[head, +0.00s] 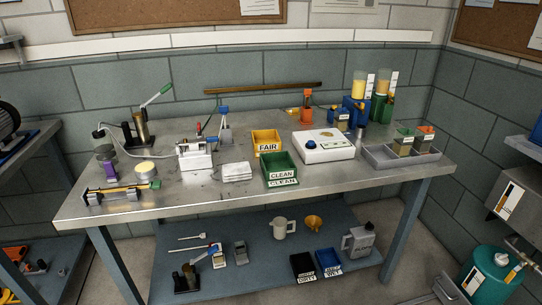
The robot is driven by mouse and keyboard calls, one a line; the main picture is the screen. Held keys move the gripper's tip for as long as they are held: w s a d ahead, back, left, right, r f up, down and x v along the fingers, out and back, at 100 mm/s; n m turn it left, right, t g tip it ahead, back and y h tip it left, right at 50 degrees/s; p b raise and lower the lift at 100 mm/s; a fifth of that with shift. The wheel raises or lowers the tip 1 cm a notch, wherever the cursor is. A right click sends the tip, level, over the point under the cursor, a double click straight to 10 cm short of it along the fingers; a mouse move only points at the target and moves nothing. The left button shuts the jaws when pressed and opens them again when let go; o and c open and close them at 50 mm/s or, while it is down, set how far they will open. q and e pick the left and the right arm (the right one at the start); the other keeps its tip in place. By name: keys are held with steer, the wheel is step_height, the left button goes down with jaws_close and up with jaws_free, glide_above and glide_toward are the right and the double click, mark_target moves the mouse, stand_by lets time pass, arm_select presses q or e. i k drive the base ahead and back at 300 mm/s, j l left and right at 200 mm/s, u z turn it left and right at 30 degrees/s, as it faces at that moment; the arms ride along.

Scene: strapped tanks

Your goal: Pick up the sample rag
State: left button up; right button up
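Nothing lies on top of the cloth. Neither of my grippers shows in the head view.
A yellow FAIR bin (267,141) stands behind the cloth, and a white box device (323,146) stands to the right. A grey divided tray (402,155) is at the right edge. The lower shelf (265,262) holds jugs and bins.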

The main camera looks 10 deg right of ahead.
mark_target(242, 171)
steer(key=i+l, duration=0.15)
steer(key=l, duration=0.15)
steer(key=i+l, duration=0.15)
steer(key=l, duration=0.15)
steer(key=i+l, duration=0.15)
steer(key=l, duration=0.2)
steer(key=i+l, duration=0.15)
steer(key=l, duration=0.15)
steer(key=i+l+u, duration=0.2)
steer(key=l+u, duration=0.25)
steer(key=l, duration=0.1)
